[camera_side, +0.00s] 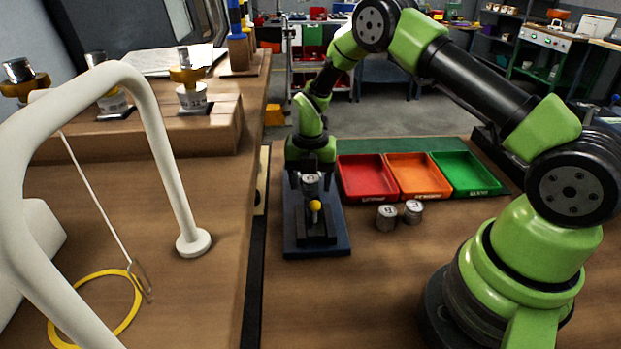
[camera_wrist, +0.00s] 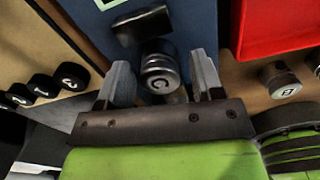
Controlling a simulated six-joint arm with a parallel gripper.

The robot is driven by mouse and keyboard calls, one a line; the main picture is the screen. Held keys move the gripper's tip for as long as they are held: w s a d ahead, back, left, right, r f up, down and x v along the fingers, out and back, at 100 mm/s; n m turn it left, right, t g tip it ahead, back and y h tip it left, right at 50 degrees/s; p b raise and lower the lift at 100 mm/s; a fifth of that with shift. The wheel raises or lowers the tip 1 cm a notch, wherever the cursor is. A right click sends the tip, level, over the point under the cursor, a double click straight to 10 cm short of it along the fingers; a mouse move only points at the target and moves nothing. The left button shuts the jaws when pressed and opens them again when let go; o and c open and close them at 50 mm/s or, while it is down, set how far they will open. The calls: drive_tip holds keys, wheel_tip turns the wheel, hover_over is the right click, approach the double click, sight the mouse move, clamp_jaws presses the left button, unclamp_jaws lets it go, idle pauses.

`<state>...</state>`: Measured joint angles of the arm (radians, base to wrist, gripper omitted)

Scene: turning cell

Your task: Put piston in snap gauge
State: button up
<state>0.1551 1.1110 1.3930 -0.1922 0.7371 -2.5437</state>
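A grey metal piston (camera_side: 311,184), its end marked C in the wrist view (camera_wrist: 160,72), is upright between the fingers of my gripper (camera_side: 311,190). In the wrist view my gripper (camera_wrist: 163,82) is open, with a gap on each side of the piston. The snap gauge (camera_side: 316,238) is a dark block with a yellow ball on a dark blue base (camera_side: 290,246). Its black part (camera_wrist: 142,25) also shows in the wrist view. The piston is at the gauge, behind the yellow ball; the contact beneath it is hidden.
Two more pistons (camera_side: 387,218) (camera_side: 413,211) stand on the table right of the gauge. Red (camera_side: 352,192), orange (camera_side: 410,190) and green (camera_side: 470,188) trays lie behind them. A white curved frame (camera_side: 150,110) stands on the left bench. The front table is clear.

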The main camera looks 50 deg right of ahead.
wheel_tip(320, 180, up, 12)
drive_tip(key=r, duration=0.1)
wheel_tip(320, 180, up, 9)
drive_tip(key=m+t, duration=0.2)
drive_tip(key=m, duration=0.6)
hover_over(311, 178)
drive_tip(key=s+a, duration=0.3)
drive_tip(key=s, duration=0.2)
drive_tip(key=s+a+r+m+t+y, duration=0.1)
drive_tip(key=s+a+r+m+t, duration=0.1)
drive_tip(key=s+m, duration=0.7)
drive_tip(key=s+a+r+m+t+y, duration=0.1)
drive_tip(key=s+a+r+m+t, duration=0.2)
drive_tip(key=s+m, duration=0.6)
drive_tip(key=r+m, duration=0.1)
drive_tip(key=m, duration=0.2)
drive_tip(key=shift+s+a+r, duration=0.15)
drive_tip(key=shift+s+a, duration=0.05)
drive_tip(key=shift+a, duration=0.15)
